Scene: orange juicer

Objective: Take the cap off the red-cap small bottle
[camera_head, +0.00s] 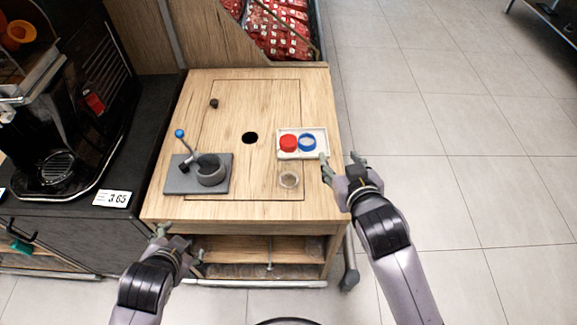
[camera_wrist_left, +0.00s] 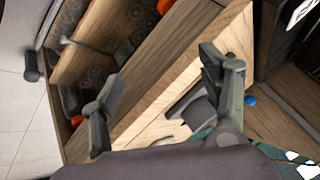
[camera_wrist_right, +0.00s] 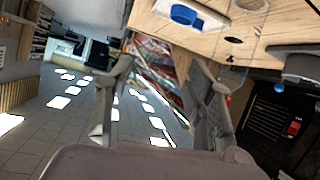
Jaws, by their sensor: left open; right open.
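A red round cap (camera_head: 288,143) lies in a white tray (camera_head: 283,155) at the right of the wooden cart top, beside a blue ring-like cap (camera_head: 307,142). A clear round container (camera_head: 289,180), seen from above, stands in front of the tray; I cannot tell whether it is a bottle. My right gripper (camera_head: 342,165) is open and empty, just right of the tray near the cart's right edge. The blue cap also shows in the right wrist view (camera_wrist_right: 184,14). My left gripper (camera_head: 179,242) is open and empty in front of the cart's front edge, below the top.
A grey press (camera_head: 183,178) with a blue-knobbed lever stands at the left of the cart top. A round hole (camera_head: 250,138) is in the middle, and a small black knob (camera_head: 214,103) is behind. A dark counter with a black machine (camera_head: 75,110) adjoins on the left. Floor is open right.

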